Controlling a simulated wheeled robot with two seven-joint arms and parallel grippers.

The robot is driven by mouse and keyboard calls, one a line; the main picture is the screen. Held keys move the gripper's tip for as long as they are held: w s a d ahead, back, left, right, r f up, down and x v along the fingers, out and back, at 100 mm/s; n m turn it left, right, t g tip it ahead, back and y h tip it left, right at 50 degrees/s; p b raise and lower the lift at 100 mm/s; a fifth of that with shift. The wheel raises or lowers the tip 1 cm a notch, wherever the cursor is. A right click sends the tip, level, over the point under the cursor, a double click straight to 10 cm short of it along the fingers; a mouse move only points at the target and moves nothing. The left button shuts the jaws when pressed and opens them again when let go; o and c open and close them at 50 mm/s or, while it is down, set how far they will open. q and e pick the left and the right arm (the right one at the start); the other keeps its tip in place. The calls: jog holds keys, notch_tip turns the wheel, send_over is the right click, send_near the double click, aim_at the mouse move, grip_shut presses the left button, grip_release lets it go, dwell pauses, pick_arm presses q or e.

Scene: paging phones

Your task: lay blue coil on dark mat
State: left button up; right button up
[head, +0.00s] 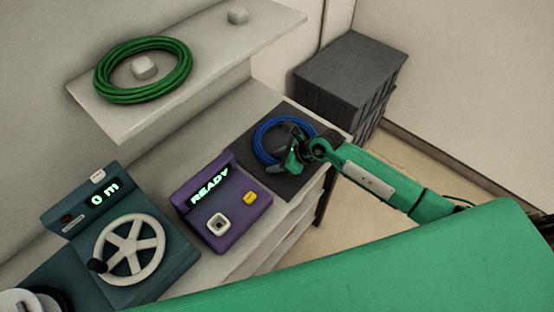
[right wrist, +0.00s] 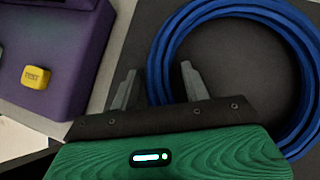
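The blue coil (head: 258,137) lies flat on the dark mat (head: 262,173), at the right end of the worktop. In the right wrist view the coil (right wrist: 160,50) forms a large ring with dark mat (right wrist: 235,60) showing inside it. My right gripper (head: 291,160) is at the near side of the coil and hides part of it. In the right wrist view its fingers (right wrist: 158,80) are spread, with the coil's strands passing between them or just under them; contact cannot be told. My left gripper is not in view.
A purple box (head: 217,205) reading READY, with a yellow button (head: 250,197), stands left of the mat. A teal device (head: 150,255) with a white handwheel is further left. A green coil (head: 180,80) lies on the upper shelf (head: 225,45). A dark cabinet (head: 345,68) stands behind.

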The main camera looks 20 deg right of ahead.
jog(key=shift+r, duration=0.1)
jog(key=b+v, duration=0.2)
jog(key=v, duration=1)
